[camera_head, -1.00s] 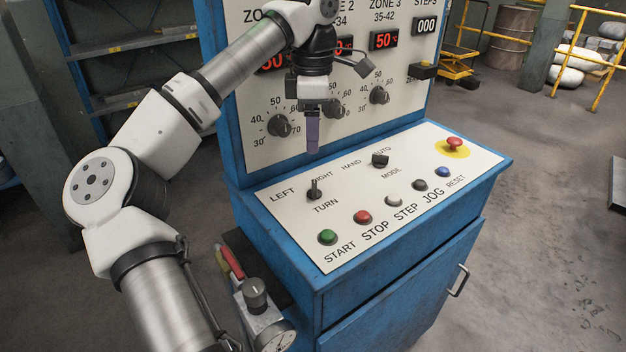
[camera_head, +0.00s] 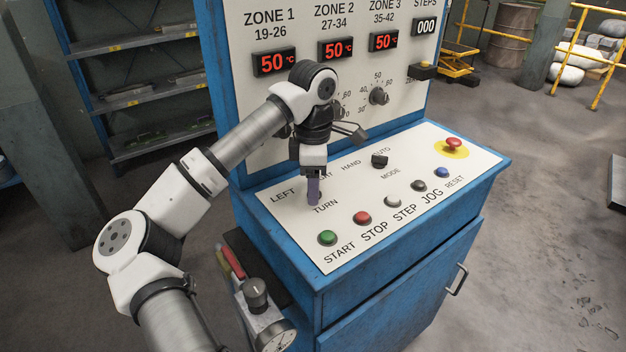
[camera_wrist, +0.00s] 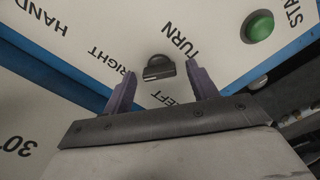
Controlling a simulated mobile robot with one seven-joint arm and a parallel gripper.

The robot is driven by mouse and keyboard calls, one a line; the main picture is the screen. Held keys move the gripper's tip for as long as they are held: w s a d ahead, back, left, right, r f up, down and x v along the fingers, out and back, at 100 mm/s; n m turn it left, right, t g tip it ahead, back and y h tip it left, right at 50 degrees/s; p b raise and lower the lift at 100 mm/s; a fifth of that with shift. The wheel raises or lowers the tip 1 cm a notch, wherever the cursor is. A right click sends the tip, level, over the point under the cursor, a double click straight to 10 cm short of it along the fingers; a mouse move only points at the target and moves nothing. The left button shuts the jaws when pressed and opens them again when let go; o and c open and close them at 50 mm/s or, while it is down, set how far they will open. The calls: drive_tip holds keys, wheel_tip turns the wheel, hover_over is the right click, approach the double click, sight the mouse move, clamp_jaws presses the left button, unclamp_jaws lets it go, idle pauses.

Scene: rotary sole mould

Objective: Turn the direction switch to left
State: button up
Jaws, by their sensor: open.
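The direction switch is a small black knob (camera_wrist: 158,67) between the LEFT and RIGHT labels, above the word TURN. It shows in the wrist view, ahead of and between my two fingertips. In the head view my gripper (camera_head: 313,198) points down over the LEFT/RIGHT/TURN area and hides the switch. In the wrist view the purple fingers of my gripper (camera_wrist: 158,82) are spread apart, one on each side of the switch. I cannot tell whether a finger touches it. The switch's exact setting is hard to read.
The MODE switch (camera_head: 380,161) is right of my gripper. Green START (camera_head: 327,237), red STOP (camera_head: 362,217) and other buttons line the front. A red emergency button (camera_head: 453,144) is at far right. The upright panel with dials (camera_head: 379,96) rises behind.

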drive_tip(key=shift+c, duration=0.5)
drive_tip(key=c, duration=0.9)
